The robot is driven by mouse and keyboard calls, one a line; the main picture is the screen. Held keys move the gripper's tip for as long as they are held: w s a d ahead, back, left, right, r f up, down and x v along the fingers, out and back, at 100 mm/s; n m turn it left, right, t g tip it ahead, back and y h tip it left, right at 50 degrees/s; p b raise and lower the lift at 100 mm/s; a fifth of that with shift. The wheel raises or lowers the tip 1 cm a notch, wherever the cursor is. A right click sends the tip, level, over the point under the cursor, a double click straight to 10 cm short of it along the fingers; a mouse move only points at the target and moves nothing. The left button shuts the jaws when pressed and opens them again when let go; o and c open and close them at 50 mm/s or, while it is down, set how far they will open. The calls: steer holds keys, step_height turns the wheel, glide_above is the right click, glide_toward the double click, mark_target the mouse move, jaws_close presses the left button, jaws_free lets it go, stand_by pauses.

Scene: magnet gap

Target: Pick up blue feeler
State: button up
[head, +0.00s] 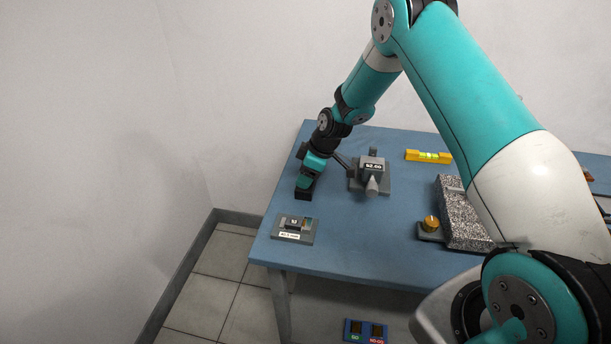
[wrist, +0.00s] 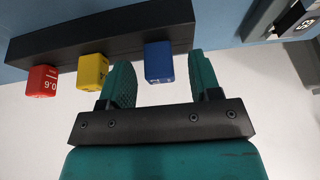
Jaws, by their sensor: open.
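The blue feeler (wrist: 158,62) shows in the wrist view as a blue block at the right part of a black rack (wrist: 60,40). A yellow feeler (wrist: 92,71) and a red feeler (wrist: 42,83) with upside-down digits sit to its left on the same rack. My gripper (wrist: 160,68) is open, with one teal finger to each side of the blue block in the picture. I see no contact, and the depth between them is hard to tell. In the head view my gripper (head: 306,184) is low over the table's left edge, and the feelers cannot be made out there.
The front middle is clear.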

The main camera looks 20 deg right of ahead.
steer(key=shift+w+a+f, duration=0.1)
steer(key=shift+f, duration=0.1)
steer(key=c, duration=1)
steer(key=shift+r, duration=0.1)
